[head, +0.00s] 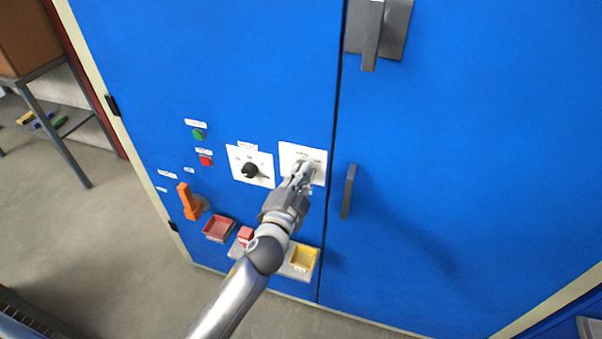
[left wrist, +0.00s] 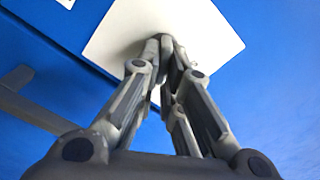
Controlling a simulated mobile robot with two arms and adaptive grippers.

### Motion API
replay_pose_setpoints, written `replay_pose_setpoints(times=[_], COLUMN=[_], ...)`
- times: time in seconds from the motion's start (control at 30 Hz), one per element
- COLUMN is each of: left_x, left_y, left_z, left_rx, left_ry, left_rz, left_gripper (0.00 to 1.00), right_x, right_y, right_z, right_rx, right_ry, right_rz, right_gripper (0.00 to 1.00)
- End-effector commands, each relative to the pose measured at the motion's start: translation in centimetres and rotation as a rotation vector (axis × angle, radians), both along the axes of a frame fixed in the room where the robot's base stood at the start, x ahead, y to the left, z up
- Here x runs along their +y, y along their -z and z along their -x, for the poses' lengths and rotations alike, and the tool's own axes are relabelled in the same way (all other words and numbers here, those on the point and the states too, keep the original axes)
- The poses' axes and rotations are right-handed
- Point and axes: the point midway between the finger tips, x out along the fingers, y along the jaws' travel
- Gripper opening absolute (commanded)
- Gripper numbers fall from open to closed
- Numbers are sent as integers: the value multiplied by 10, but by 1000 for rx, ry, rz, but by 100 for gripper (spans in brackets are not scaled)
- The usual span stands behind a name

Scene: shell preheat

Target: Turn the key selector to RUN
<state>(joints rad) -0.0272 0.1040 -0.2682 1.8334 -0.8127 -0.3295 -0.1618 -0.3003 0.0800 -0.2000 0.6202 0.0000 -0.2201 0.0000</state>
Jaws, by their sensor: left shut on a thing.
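The white selector plate (head: 290,152) is on the blue cabinet door, just left of the door seam. My left gripper (head: 303,172) is at this plate, its fingers shut on the key selector at the plate's middle. The fingers hide the key, so its angle cannot be told. The plate also shows in the left wrist view (left wrist: 206,25), with my left fingertips (left wrist: 166,45) close together against it. The lettering on the plate is too small to read. My right gripper is not in view.
A second white plate with a black rotary knob (head: 250,170) is to the left. Green (head: 198,134) and red (head: 205,161) buttons, an orange lever (head: 188,200), a red tray (head: 218,229) and a yellow tray (head: 304,258) are nearby. A grey door handle (head: 348,191) stands out right of the seam.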

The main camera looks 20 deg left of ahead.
Motion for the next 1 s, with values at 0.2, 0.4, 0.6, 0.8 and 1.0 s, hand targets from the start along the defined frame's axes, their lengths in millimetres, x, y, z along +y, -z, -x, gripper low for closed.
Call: replay_pose_setpoints(times=[0.2, 0.4, 0.6, 0.8, 1.0], left_x=[-1, 0, 0, 0, 0], left_y=[1, 1, 1, 1, 1], left_z=[0, 0, 0, 0, 1], left_rx=[0, 0, 0, 0, 0], left_ry=[1, 1, 1, 1, 1], left_rz=[-21, -23, -22, -21, -20], left_gripper=[0, 0, 18, 29, 29], right_x=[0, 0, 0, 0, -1], right_y=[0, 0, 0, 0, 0], right_z=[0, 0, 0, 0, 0], right_rx=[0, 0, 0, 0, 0], right_ry=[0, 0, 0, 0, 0], right_rz=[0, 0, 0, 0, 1], right_gripper=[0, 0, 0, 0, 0])
